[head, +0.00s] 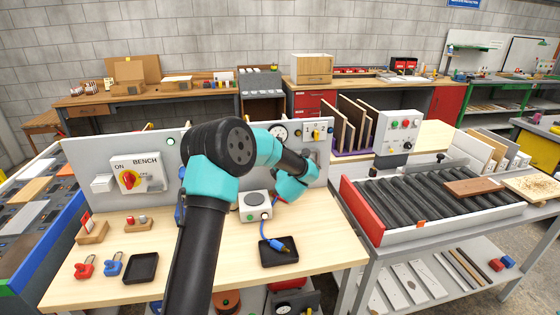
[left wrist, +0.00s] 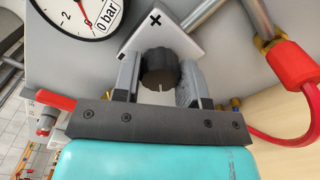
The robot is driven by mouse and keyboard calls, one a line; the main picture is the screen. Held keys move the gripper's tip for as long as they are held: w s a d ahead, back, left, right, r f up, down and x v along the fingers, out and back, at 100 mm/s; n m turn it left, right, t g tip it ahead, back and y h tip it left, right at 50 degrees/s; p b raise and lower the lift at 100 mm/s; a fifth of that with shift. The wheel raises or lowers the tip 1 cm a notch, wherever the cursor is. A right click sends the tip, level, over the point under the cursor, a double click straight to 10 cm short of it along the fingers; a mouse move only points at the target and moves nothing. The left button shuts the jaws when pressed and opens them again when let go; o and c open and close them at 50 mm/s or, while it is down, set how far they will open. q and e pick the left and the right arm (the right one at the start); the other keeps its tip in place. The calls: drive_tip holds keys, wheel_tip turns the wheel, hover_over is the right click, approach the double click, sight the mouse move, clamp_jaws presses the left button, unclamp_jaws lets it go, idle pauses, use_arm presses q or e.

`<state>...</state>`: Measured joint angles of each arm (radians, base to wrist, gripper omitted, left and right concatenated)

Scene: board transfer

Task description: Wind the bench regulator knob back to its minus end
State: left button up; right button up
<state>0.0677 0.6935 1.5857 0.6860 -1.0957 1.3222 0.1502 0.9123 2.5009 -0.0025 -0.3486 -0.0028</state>
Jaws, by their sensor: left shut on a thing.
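In the left wrist view the black regulator knob (left wrist: 160,66) sits on a white plate (left wrist: 172,36) marked with a plus sign; a dark mark at the plate's left corner is partly hidden by a finger. My left gripper (left wrist: 158,78) is shut on the knob, one finger on each side. A short pale line on the knob points down in the picture. The round gauge (left wrist: 85,14) at upper left is cut off and carries a "0 bar" label. In the head view my left gripper (head: 311,166) is at the grey panel (head: 220,132), and my arm hides the knob. My right gripper is not in view.
A red fitting with a hose (left wrist: 292,65) and metal pipes lie right of the knob. On the bench are a white box (head: 254,205), a black tray (head: 279,252), padlocks (head: 85,266) and a bench switch (head: 131,179). A roller conveyor (head: 430,202) stands at right.

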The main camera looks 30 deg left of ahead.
use_arm(q)
drive_tip(key=o, duration=0.9)
drive_tip(key=shift+o, duration=0.2)
drive_tip(key=shift+s, duration=0.1)
drive_tip(key=v, duration=1.7)
drive_tip(key=shift+s+d, duration=0.1)
drive_tip(key=shift+d, duration=0.05)
